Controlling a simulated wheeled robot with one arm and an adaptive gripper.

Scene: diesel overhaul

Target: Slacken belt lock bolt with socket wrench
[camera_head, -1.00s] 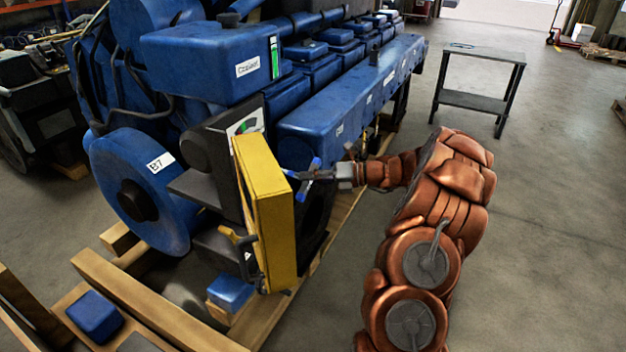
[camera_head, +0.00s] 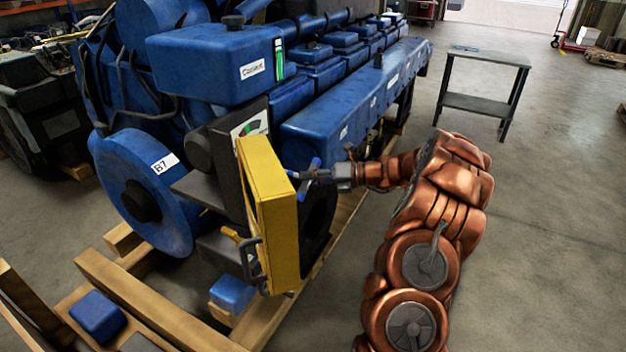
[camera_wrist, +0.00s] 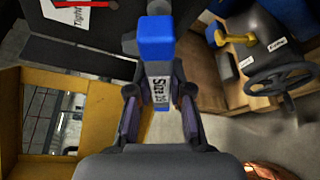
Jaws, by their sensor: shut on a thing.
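My gripper (camera_head: 324,178) is at the right side of the yellow frame (camera_head: 272,215) on the engine front. In the wrist view my gripper (camera_wrist: 160,118) has its two fingers closed around a blue and grey tool, which I take to be the socket wrench (camera_wrist: 156,45). In the head view the socket wrench (camera_head: 316,163) shows only as small blue ends. I cannot make out the belt lock bolt; the tool and dark parts may hide it.
The yellow frame (camera_wrist: 48,112) is close on the left in the wrist view. A dark panel with a label (camera_wrist: 75,14) is above it. The floor around the black table (camera_head: 485,103) is open.

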